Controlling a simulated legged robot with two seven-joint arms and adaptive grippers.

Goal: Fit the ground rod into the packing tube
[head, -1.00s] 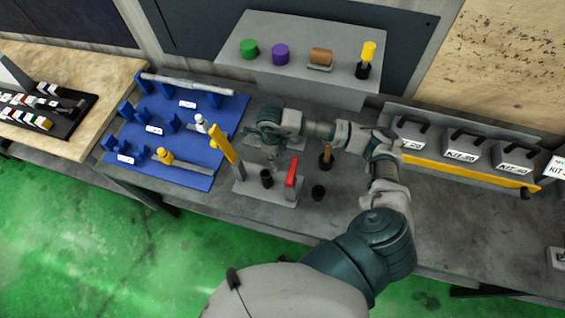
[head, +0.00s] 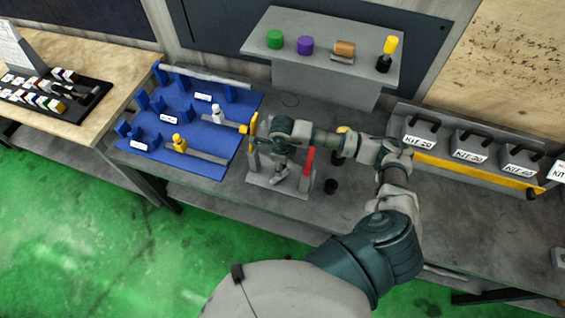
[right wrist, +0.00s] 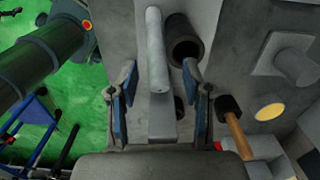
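In the right wrist view a pale round rod (right wrist: 155,45), which looks like the ground rod, lies between the lines of my right gripper's fingers (right wrist: 160,82). The fingers are spread, with a gap on both sides of the rod. A black hollow tube (right wrist: 183,42), which looks like the packing tube, stands just right of the rod, its mouth toward the camera. The rod is beside the tube, not in it. In the head view my right gripper (head: 280,174) is over the grey fixture (head: 258,181) and hides its middle. My left gripper is not in view.
A red lever (head: 308,162) and a yellow lever (head: 253,125) flank the gripper. A mallet (right wrist: 232,122) is near the right finger. The blue rack (head: 205,150) stands left, kit boxes (head: 421,134) right.

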